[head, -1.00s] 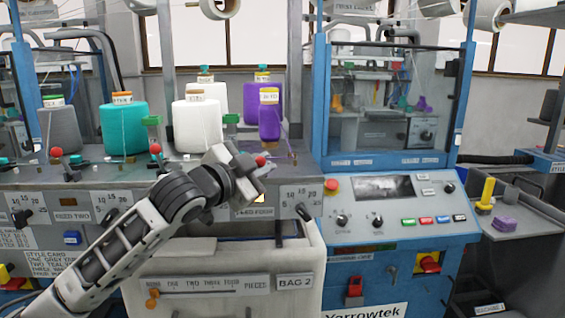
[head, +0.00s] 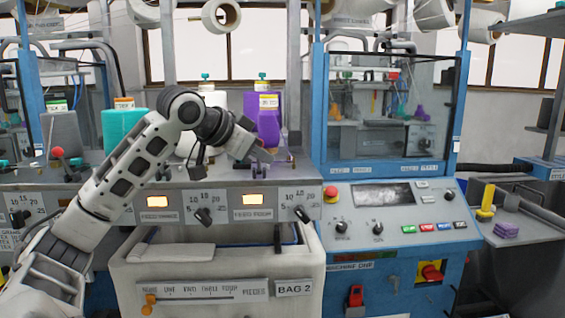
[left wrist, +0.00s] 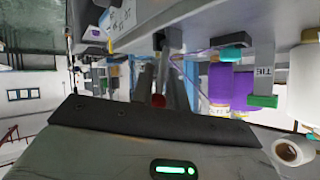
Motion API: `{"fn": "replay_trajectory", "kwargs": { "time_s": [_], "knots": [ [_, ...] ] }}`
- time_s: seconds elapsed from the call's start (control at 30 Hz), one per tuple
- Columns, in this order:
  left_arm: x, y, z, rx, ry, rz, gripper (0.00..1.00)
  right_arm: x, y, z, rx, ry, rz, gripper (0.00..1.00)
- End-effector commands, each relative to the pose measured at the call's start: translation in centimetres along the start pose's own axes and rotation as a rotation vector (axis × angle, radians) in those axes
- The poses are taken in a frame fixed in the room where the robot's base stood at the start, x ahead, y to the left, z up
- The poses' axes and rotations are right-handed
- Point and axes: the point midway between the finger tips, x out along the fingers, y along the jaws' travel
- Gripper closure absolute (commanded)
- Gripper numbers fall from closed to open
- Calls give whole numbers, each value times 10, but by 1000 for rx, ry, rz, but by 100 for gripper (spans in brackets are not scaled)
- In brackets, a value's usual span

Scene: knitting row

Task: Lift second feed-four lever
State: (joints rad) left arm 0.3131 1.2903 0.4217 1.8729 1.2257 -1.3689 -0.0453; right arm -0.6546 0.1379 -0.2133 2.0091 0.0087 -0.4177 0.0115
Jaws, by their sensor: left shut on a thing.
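My left gripper (head: 266,150) is in front of the purple yarn cones (head: 268,128), above the feed-four panel (head: 252,214). In the left wrist view a red lever knob (left wrist: 158,101) sits between the fingers of my left gripper (left wrist: 161,84), which is shut on it. In the head view the knob and its stem are mostly hidden by the gripper. A black dial handle (head: 301,213) is on the panel's right. My right gripper is not in view.
A teal cone (head: 121,126) stands left of my arm, with another red-knobbed lever (head: 57,153) beyond it. The blue-framed machine (head: 390,215) with its screen and buttons stands to the right. The white bag bin (head: 205,272) is below.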

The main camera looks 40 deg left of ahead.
Motion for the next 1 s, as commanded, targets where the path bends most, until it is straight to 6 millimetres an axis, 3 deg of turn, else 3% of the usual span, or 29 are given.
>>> {"fn": "replay_trajectory", "kwargs": {
  "time_s": [0.53, 0.57, 0.6, 1.0],
  "knots": [
    [-5, -8, 4, -24, -17, 0, 100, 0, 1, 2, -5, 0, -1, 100],
    [-5, -8, 4, -24, -17, -1, 79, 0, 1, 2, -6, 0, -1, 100],
    [-5, -8, 4, -24, -17, 0, 68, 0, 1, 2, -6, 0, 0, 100],
    [-11, -8, 5, -24, -15, 0, 66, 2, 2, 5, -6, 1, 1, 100]
  ]
}}
